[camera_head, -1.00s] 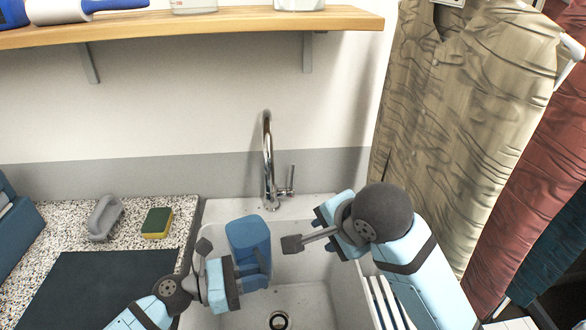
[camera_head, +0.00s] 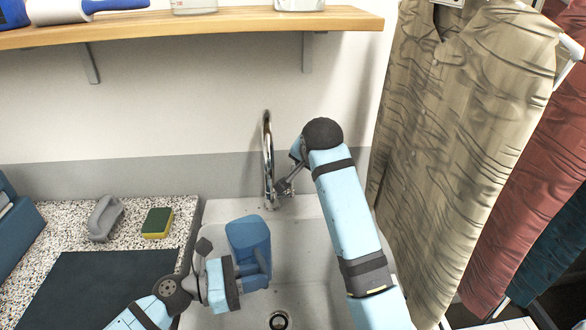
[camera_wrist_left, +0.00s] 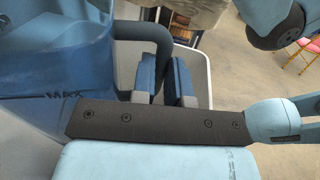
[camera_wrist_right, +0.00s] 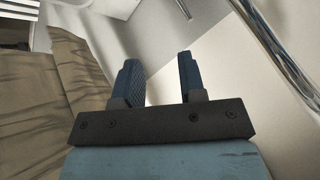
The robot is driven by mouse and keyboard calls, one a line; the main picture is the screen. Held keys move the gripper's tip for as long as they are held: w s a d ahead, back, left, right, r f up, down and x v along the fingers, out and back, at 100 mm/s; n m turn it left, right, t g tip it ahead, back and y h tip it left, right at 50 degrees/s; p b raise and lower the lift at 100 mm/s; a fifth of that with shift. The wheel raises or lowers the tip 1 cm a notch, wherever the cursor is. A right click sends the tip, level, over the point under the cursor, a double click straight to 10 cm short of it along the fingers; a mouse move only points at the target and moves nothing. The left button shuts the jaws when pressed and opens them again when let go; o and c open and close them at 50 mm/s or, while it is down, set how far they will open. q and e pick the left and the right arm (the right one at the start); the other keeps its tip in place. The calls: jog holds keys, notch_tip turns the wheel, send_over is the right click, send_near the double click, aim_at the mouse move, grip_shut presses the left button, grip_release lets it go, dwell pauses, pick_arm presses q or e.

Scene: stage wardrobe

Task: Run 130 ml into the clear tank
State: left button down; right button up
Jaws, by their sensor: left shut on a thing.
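The tank (camera_head: 247,232) is a see-through blue vessel held in the sink, under and in front of the tap. In the left wrist view it shows at left (camera_wrist_left: 50,70) with a MAX mark. My left gripper (camera_head: 258,272) is shut on the tank's handle, fingers also showing in the left wrist view (camera_wrist_left: 164,85). The chrome tap (camera_head: 268,150) rises behind the sink; its lever is mostly hidden by my right gripper (camera_head: 284,186). The right wrist view shows that gripper (camera_wrist_right: 158,68) open, nothing between its fingers. No water stream is visible; the tank's fill level cannot be told.
The white sink (camera_head: 310,240) has a drain (camera_head: 279,320) at the front. A sponge (camera_head: 157,223), a grey brush (camera_head: 104,218) and a dark mat (camera_head: 95,290) lie on the left counter. A shelf (camera_head: 220,25) hangs above; garments (camera_head: 450,120) hang at right.

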jog(key=w+f+n+g, duration=0.1)
jog(key=f+n, duration=0.1)
jog(key=f, duration=0.4)
jog(key=w+f+n+g, duration=0.1)
jog(key=f+n, duration=0.1)
jog(key=f, duration=0.4)
jog(key=w+f+n+g, duration=0.1)
jog(key=w+f+n, duration=0.1)
jog(key=f, duration=0.4)
jog(key=shift+a+n, duration=0.2)
jog(key=shift+n, duration=0.3)
notch_tip(320, 180, up, 15)
jog(key=m, duration=0.2)
send_over(293, 165)
jog(key=s, duration=0.2)
jog(key=shift+s, duration=0.1)
jog(key=shift+x, duration=3.5)
grip_shut()
